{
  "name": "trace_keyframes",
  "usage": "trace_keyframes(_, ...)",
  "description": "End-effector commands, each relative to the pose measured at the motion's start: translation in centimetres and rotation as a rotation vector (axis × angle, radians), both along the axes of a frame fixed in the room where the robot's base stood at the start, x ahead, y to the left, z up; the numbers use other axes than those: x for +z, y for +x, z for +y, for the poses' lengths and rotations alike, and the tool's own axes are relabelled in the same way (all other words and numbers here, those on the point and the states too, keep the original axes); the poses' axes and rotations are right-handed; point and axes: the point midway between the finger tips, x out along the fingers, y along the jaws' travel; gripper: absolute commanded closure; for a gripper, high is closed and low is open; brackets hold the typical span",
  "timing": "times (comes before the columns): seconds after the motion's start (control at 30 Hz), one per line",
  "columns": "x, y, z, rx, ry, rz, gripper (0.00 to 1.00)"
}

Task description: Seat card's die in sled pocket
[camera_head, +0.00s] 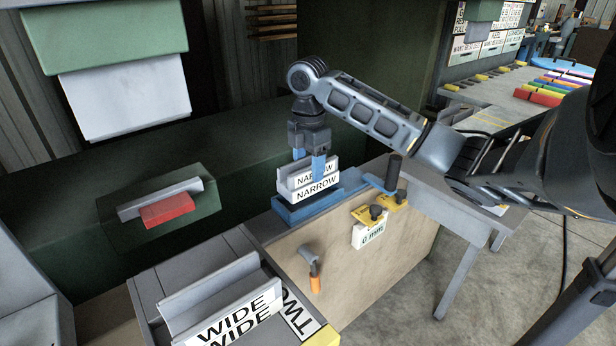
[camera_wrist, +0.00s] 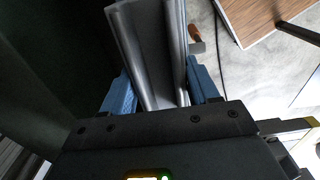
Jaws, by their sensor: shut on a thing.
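The grey channel-shaped die (camera_head: 300,188) carries labels reading NARROW. My gripper (camera_head: 309,166) points down with its blue fingers on either side of the die. The die is roughly level, right over the blue sled (camera_head: 300,214) on the bench. I cannot tell whether it touches the sled, and it hides the pocket. In the wrist view the grey die (camera_wrist: 150,45) runs between the blue fingers (camera_wrist: 160,92). A white card (camera_head: 368,234) reading 0 mm hangs on the bench's front. A second die (camera_head: 215,295), labelled WIDE, lies at the lower left.
Yellow clamps with dark knobs (camera_head: 378,212) and an upright black handle (camera_head: 393,172) stand right of the sled. A tool with an orange handle (camera_head: 314,278) hangs on the front panel. A dark green body with a red block (camera_head: 167,209) is at left. Open floor lies right.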

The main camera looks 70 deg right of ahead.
Motion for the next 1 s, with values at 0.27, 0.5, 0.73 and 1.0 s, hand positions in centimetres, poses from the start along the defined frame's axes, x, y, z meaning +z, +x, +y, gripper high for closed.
trace_keyframes(0.27,-1.6,0.1,0.1,-0.002,0.000,0.000,1.00)
trace_keyframes(0.5,-4.0,0.1,0.0,-0.001,-0.001,0.000,1.00)
trace_keyframes(0.73,-4.1,0.1,0.0,-0.001,-0.002,-0.001,1.00)
trace_keyframes(1.0,-4.4,0.1,0.1,-0.001,0.000,0.000,0.28)
